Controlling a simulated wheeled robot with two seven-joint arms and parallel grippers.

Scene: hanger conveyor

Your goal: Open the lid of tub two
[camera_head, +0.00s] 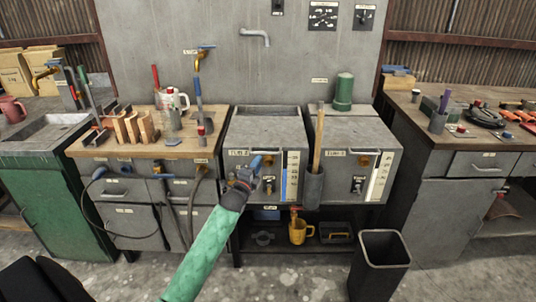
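A red-and-orange fitting is on the upper front, with a dark switch below. My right gripper is out of view.
A dark bin (380,262) is on the floor below right. Benches flank the tubs.

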